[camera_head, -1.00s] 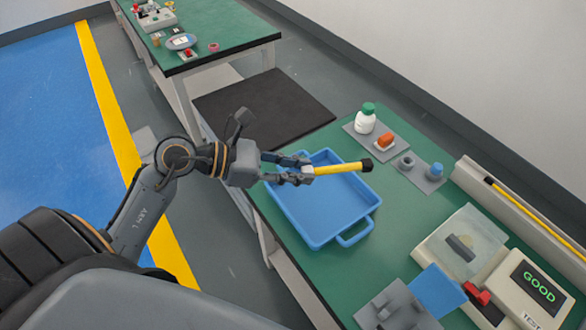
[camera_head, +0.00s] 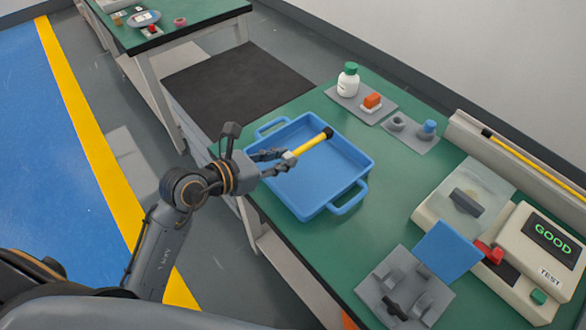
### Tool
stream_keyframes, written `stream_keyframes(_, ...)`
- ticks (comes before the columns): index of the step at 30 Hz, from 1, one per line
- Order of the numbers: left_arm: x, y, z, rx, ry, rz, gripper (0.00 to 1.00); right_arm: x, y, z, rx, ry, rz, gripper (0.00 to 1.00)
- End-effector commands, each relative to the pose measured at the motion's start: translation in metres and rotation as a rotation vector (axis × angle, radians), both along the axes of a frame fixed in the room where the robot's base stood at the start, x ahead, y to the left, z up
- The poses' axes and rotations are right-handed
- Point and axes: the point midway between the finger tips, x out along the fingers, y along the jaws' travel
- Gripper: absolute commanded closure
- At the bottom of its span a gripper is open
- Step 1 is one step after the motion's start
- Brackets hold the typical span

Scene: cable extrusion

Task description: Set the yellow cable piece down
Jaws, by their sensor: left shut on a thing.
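The yellow cable piece (camera_head: 309,145) has a black end cap at its far right end. My left gripper (camera_head: 288,158) is shut on its near left end. The piece points up and to the right, over the inside of the blue tray (camera_head: 316,207). I cannot tell whether it touches the tray floor. The tray stands on the green table and holds nothing else that I see. My right gripper is not in view.
A tester reading GOOD (camera_head: 540,240) is at the right. A grey fixture (camera_head: 404,288) is at the front. Another yellow cable (camera_head: 530,158) lies in the channel at the right.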

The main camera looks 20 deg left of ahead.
Motion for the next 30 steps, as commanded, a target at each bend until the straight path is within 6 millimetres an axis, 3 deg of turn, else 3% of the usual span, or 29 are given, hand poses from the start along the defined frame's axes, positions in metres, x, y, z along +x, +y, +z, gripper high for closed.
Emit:
stream_keyframes(3,0.019,-0.006,-0.027,-0.003,0.003,0.002,1.0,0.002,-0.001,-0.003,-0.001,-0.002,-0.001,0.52)
stream_keyframes(7,0.033,-0.01,-0.043,-0.002,0.0,0.001,1.0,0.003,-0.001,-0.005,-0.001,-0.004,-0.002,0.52)
stream_keyframes(14,0.045,-0.014,-0.06,-0.001,0.001,0.0,1.0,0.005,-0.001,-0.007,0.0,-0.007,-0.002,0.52)
stream_keyframes(18,0.043,-0.013,-0.082,-0.002,0.004,0.002,1.0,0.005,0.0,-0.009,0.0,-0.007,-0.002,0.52)
stream_keyframes(30,0.043,-0.013,-0.09,0.001,0.001,0.001,1.0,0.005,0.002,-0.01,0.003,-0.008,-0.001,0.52)
